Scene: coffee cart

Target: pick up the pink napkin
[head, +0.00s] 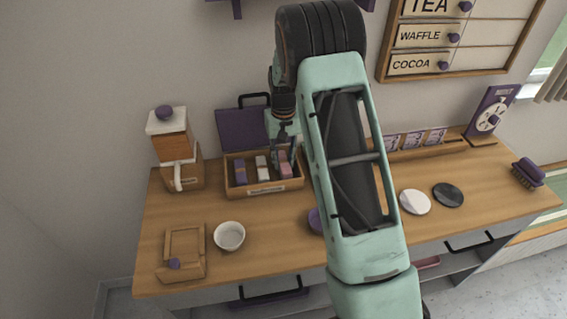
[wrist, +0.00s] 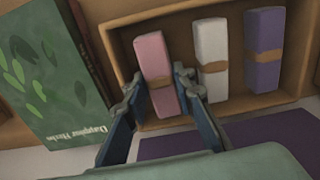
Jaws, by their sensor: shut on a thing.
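The pink napkin (wrist: 153,57) is a rolled bundle with a tan band. It is in the wooden box (wrist: 140,13), at the left end of a row in the wrist view. In the head view the pink napkin (head: 284,158) is at the right end of the row, partly behind my gripper (head: 286,160). My gripper (wrist: 163,98) has a finger on each side of the pink napkin and is shut on it. A white napkin (wrist: 211,55) and a purple napkin (wrist: 264,48) lie beside it.
A green book (wrist: 45,75) stands next to the box. A white bowl (head: 229,236), a wooden tray (head: 203,243) and a dispenser (head: 174,148) are left on the counter. White and black discs (head: 414,202) lie at right. My arm hides the counter's middle.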

